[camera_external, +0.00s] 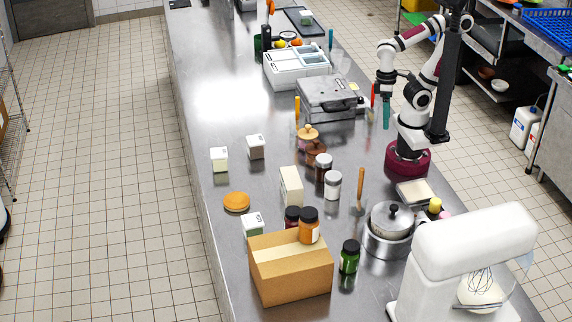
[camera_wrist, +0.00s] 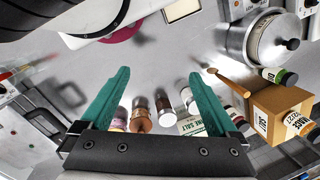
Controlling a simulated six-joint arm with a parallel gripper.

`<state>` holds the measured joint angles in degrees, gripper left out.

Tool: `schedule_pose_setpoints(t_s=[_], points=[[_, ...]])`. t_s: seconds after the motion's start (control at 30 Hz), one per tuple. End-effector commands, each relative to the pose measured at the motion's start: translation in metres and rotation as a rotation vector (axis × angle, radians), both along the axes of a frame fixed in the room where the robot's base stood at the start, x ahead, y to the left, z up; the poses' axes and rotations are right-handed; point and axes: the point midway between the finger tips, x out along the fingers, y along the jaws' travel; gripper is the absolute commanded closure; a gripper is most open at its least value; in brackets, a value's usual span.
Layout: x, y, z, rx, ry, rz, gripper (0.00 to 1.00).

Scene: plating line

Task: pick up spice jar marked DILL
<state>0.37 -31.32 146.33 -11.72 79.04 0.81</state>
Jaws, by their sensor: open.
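A jar with green contents and a black lid (camera_external: 349,257) stands upright on the steel counter, just right of the cardboard box. It also shows in the wrist view as a dark-lidded jar (camera_wrist: 279,76) between the pot and the box; its label is too small to read surely, so I cannot confirm DILL. My gripper (camera_external: 386,113) has teal fingers and hangs over the far part of the counter, well away from this jar. In the wrist view my gripper (camera_wrist: 158,76) is open, its fingers wide apart with nothing held between them.
A cardboard box (camera_external: 290,276) carries an orange jar (camera_external: 309,226). A lidded pot (camera_external: 391,220) and white mixer (camera_external: 460,250) stand to the right of the green jar. Several jars and cartons crowd mid-counter. A press grill (camera_external: 330,96) stands farther back. The counter's left strip is mostly clear.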

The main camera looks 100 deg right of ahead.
Motion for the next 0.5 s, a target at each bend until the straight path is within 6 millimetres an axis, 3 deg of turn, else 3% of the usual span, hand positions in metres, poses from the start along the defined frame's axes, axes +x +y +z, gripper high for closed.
schedule_pose_setpoints(t_s=[0.07,0.13,0.27,0.4,0.5], points=[[0.012,0.017,0.002,0.066,0.039,-0.023,0.05],[0.036,0.051,0.005,0.19,0.111,-0.083,0.05],[0.107,0.135,-0.001,0.471,0.302,-0.286,0.05],[0.186,0.213,-0.041,0.696,0.502,-0.58,0.05],[0.223,0.245,-0.078,0.783,0.596,-0.758,0.05]])
